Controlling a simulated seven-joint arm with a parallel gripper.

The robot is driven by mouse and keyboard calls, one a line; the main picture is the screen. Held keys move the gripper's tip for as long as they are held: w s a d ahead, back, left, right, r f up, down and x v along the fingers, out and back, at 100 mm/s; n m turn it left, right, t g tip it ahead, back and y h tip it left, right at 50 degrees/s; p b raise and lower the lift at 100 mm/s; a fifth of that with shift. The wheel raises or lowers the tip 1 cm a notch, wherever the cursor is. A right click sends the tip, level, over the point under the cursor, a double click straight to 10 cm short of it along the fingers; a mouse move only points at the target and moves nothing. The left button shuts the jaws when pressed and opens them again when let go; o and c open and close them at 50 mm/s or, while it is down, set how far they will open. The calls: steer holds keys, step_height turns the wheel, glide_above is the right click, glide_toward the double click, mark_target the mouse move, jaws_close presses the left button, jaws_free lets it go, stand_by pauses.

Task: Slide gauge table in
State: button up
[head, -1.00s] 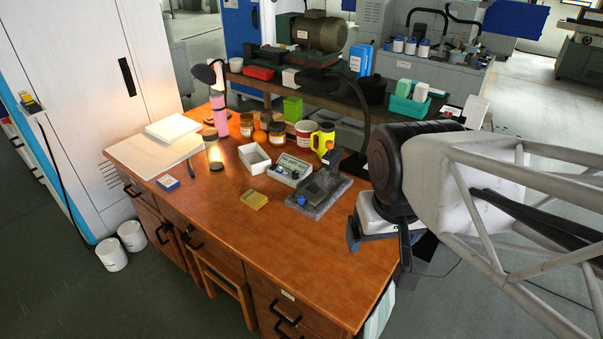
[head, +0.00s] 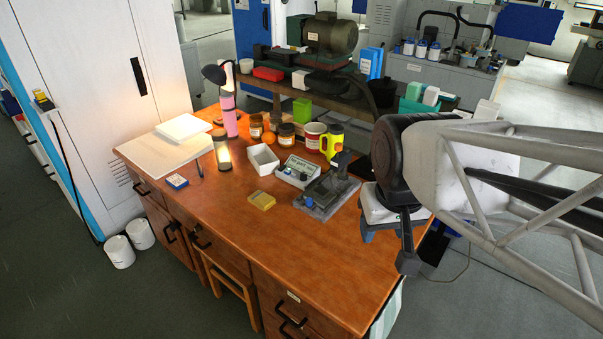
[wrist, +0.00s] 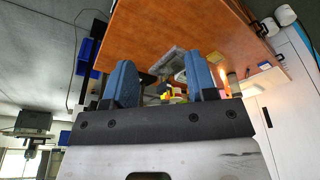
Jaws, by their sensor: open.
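The gauge (head: 327,190) stands on the wooden desk, right of its middle. It has a dark grey slab base, a dark upright part and a small blue knob at the front left. I cannot make out whether its table is out or in. My gripper (head: 372,228) is to the right of the gauge, near the desk's right side, apart from it. In the wrist view my gripper (wrist: 162,82) shows two blue fingers spread apart with nothing held. The gauge's grey base (wrist: 168,62) shows beyond and between them, partly hidden by the fingers.
On the desk (head: 300,245), a grey control box (head: 297,172) touches or nearly touches the gauge. The desk's front right is clear.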

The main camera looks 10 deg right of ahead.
steer(key=w+a+f+n, duration=0.1)
steer(key=w, duration=1.1)
steer(key=n+g, duration=0.3)
glide_toward(310, 199)
steer(key=shift+s+f, duration=0.4)
steer(key=shift+s, duration=0.15)
steer(key=shift+w+a+f, duration=0.1)
steer(key=shift+w+f, duration=0.25)
steer(key=shift+f, duration=0.05)
steer(key=shift+f, duration=0.15)
steer(key=shift+f, duration=3.75)
